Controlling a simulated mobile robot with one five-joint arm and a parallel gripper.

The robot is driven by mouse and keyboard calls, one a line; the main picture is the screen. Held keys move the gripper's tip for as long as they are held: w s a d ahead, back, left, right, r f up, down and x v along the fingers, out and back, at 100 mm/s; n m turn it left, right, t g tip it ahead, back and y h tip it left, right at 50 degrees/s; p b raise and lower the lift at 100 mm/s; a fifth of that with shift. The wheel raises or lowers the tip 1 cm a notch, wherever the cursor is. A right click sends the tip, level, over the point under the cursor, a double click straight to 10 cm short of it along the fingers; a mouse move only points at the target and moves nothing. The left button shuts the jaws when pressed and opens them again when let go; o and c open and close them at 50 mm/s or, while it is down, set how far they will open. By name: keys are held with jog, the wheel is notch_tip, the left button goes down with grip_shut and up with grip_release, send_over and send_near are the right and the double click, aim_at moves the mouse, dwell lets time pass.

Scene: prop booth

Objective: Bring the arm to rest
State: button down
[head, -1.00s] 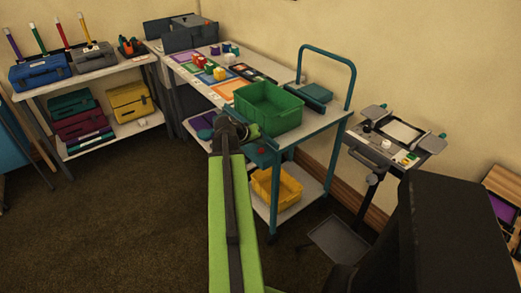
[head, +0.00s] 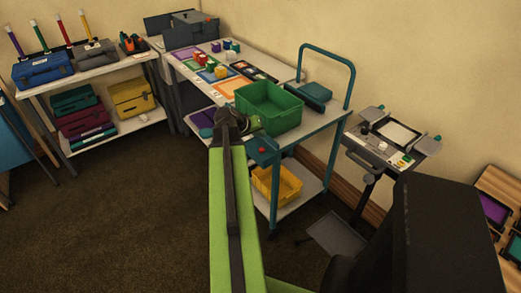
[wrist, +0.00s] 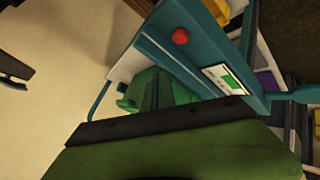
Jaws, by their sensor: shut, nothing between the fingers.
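My arm, green with a dark strip, reaches up the middle of the head view. My gripper (head: 252,123) is at its far end, small and partly hidden by the wrist. It is shut, with nothing seen in it. It appears just in front of the left side of a green bin (head: 268,108) on a teal-framed cart (head: 316,127). I cannot tell the exact gap. In the wrist view, a large green and dark part of my own arm fills the bottom. The cart's teal edge with a red knob (wrist: 180,36) shows beyond it, and the green bin (wrist: 160,88) is partly covered.
A yellow bin (head: 275,186) sits on the cart's lower shelf. Behind is a table with coloured mats and blocks (head: 201,58). A shelf with toolboxes (head: 43,70) stands left, a grey stand (head: 384,150) right. The dark floor (head: 120,220) at left is clear.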

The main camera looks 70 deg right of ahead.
jog(key=w+a+r+n+t+p, duration=0.15)
jog(key=w+a, duration=0.35)
jog(key=w, duration=0.5)
jog(key=w+a+n+t, duration=0.1)
jog(key=w+a+n, duration=0.1)
jog(key=w+a, duration=0.5)
jog(key=w+a+n+t+y+p, duration=0.1)
jog(key=w+a+n+t+p, duration=0.15)
jog(key=w+a, duration=1.35)
jog(key=w+a+f+n+t+y, duration=0.1)
jog(key=w+a+n+y, duration=0.3)
jog(key=a, duration=1)
jog(key=s+a+f+n+g+y, duration=0.1)
jog(key=s+a, duration=0.2)
jog(key=a, duration=0.9)
jog(key=s+a+f+n+g+y, duration=0.1)
jog(key=s+a+f+n+y, duration=0.1)
jog(key=a, duration=1.1)
jog(key=shift+s+g+y+p, duration=0.3)
jog(key=shift+s+g+p, duration=0.1)
jog(key=shift+s, duration=0.2)
